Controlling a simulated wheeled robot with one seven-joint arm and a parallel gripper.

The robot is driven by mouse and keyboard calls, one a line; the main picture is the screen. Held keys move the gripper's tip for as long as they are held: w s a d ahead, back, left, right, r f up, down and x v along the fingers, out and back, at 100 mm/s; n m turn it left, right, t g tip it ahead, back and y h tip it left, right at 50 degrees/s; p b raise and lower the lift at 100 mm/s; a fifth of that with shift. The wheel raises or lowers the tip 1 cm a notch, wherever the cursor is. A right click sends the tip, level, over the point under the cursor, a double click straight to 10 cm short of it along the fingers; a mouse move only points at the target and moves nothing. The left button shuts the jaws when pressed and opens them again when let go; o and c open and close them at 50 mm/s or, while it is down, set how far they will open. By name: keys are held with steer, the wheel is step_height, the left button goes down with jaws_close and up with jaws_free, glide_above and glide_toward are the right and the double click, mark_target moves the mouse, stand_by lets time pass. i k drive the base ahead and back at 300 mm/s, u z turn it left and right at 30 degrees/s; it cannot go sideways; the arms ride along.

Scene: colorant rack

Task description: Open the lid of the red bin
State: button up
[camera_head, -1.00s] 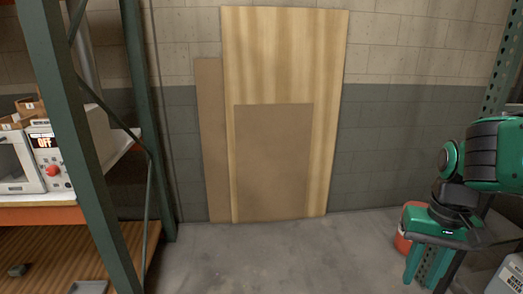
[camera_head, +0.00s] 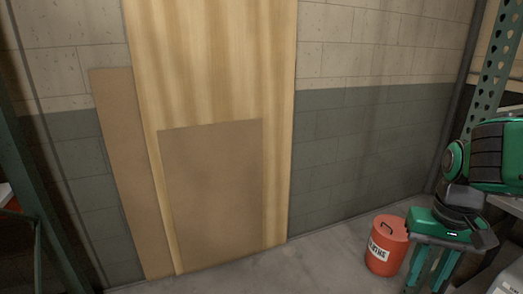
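The red bin (camera_head: 386,248) stands upright on the concrete floor at the lower right, near the wall. It is a round orange-red can with a white label with black letters on its side. Its lid (camera_head: 388,227) is shut on top and has a dark handle. My gripper (camera_head: 428,275) is at the right, pointing down, in front and to the right of the bin in the picture, and it does not touch the bin. Its green fingers are apart with nothing seen between them; the tips run toward the bottom edge.
A tall wooden panel (camera_head: 215,70) and brown boards (camera_head: 212,190) lean on the block wall. A green rack post (camera_head: 38,180) stands at the left, and another perforated post (camera_head: 494,75) at the right. The floor (camera_head: 310,265) left of the bin is clear.

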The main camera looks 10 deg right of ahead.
mark_target(395, 225)
steer(key=z, duration=0.45)
steer(key=i, duration=1.25)
steer(key=z, duration=0.7)
steer(key=i, duration=0.7)
steer(key=z, duration=0.3)
